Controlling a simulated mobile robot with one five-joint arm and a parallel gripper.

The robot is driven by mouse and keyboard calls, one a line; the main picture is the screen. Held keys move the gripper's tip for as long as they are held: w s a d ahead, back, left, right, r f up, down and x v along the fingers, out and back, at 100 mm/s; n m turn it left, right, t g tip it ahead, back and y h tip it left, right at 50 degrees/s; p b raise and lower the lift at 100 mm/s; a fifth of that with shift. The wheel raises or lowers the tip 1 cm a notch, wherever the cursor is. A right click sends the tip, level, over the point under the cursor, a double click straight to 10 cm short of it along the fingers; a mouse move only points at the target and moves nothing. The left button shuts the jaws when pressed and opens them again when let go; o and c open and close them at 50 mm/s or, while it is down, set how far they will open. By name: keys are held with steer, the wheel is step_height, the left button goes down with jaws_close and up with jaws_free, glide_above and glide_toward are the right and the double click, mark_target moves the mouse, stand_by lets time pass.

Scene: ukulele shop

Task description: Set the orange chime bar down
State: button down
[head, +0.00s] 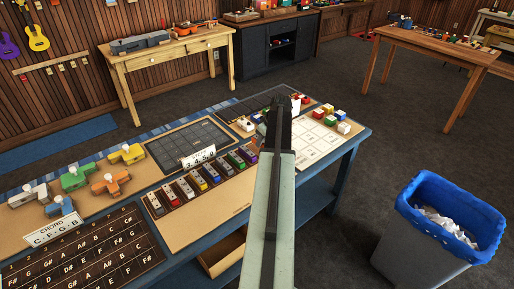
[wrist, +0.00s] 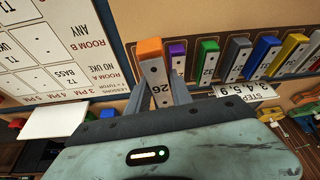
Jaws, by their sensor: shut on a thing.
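My gripper (wrist: 160,78) is shut on the orange chime bar (wrist: 149,48), a pale bar with an orange end and the number 26. The bar shows between the two fingers, at the end of the row beside the purple chime bar (wrist: 177,52). I cannot tell whether its underside touches the board. In the wrist view the row goes on with a green chime bar (wrist: 208,55) and a grey one (wrist: 238,58). In the head view my arm reaches over the workbench and hides the fingertips and most of the bar.
A number sign (head: 199,157) stands between the row and a dark tray (head: 165,148). A white printed chart (head: 312,138) with several coloured blocks lies right of my arm. Colourful clamps (head: 108,184) stand at the left. A blue-lined bin (head: 450,212) stands on the floor at right.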

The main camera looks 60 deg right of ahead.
step_height(320, 180, up, 2)
steer(key=m+p, duration=0.1)
glide_above(257, 149)
steer(key=f+b, duration=0.7)
steer(key=s+f+b, duration=0.1)
steer(key=f+b, duration=0.2)
steer(key=shift+a+f, duration=0.2)
steer(key=shift+a, duration=0.1)
steer(key=shift+r, duration=0.2)
steer(key=shift+f, duration=0.15)
steer(key=c, duration=1.1)
jaws_free()
steer(key=shift+c, duration=0.2)
